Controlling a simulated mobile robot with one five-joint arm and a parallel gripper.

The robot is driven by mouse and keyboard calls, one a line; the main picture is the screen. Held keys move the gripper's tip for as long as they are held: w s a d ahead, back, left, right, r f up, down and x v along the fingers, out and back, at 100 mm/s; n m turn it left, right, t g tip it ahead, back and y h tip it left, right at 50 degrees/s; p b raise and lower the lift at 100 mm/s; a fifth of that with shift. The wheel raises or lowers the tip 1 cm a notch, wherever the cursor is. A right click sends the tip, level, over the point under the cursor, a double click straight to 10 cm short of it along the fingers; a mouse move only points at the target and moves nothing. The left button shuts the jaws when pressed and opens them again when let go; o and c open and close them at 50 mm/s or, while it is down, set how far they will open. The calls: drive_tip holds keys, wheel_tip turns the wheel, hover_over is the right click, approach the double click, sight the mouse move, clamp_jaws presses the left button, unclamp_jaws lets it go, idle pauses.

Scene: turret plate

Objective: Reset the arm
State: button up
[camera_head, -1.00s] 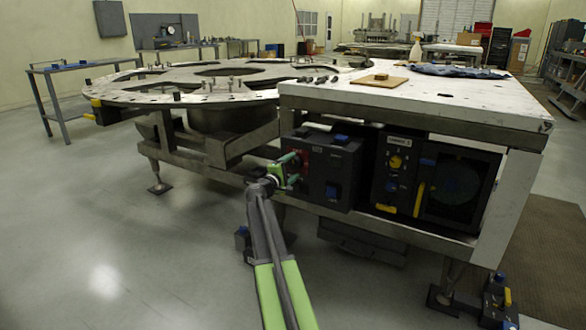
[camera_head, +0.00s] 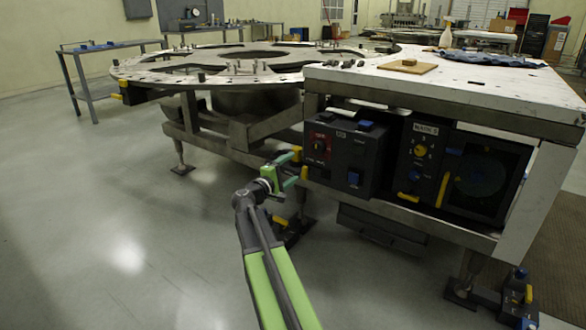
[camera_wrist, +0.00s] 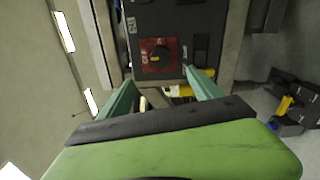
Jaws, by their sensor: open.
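My gripper (camera_head: 298,164) is at the end of my green and grey arm, low in front of the bench, just left of the dark control box. In the wrist view its two green fingers (camera_wrist: 160,88) are apart with nothing held between them. The dark control box (camera_head: 342,155) carries a red panel with a rotary knob (camera_head: 319,147) and a blue part. The same knob (camera_wrist: 155,55) shows in the wrist view beyond the fingers, with its pointer marked in yellow. The fingers appear apart from the box.
The round turret plate (camera_head: 165,75) stands behind left on a metal frame. The white bench top (camera_head: 470,90) is above the box. A second panel (camera_head: 420,150) and a dark round screen (camera_head: 483,178) sit to the right. Open floor lies left.

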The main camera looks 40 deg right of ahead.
drive_tip(key=w+a+f+t+y+p, duration=0.1)
drive_tip(key=w+a+t+y+p, duration=0.2)
drive_tip(key=a, duration=1.2)
drive_tip(key=s+a+f+m+g+y+p, duration=0.1)
drive_tip(key=s+a+f+m+g+y, duration=0.1)
drive_tip(key=s+a+f+y, duration=0.6)
drive_tip(key=s+a+f+m+g+y+p, duration=0.1)
drive_tip(key=s+a+f+g+y, duration=0.15)
drive_tip(key=a, duration=1.05)
drive_tip(key=s+a+f+m+g+y+p, duration=0.1)
drive_tip(key=s+a+f+m+g+y, duration=0.25)
drive_tip(key=a+f, duration=0.5)
wheel_tip(320, 180, up, 40)
drive_tip(key=s+a+n+p, duration=0.1)
drive_tip(key=s+a+p, duration=0.1)
drive_tip(key=p, duration=3.5)
drive_tip(key=shift+a+n+t+y+p, duration=0.15)
drive_tip(key=shift+n+t+y+p, duration=0.15)
drive_tip(key=shift+n+p, duration=0.1)
drive_tip(key=shift+f, duration=0.1)
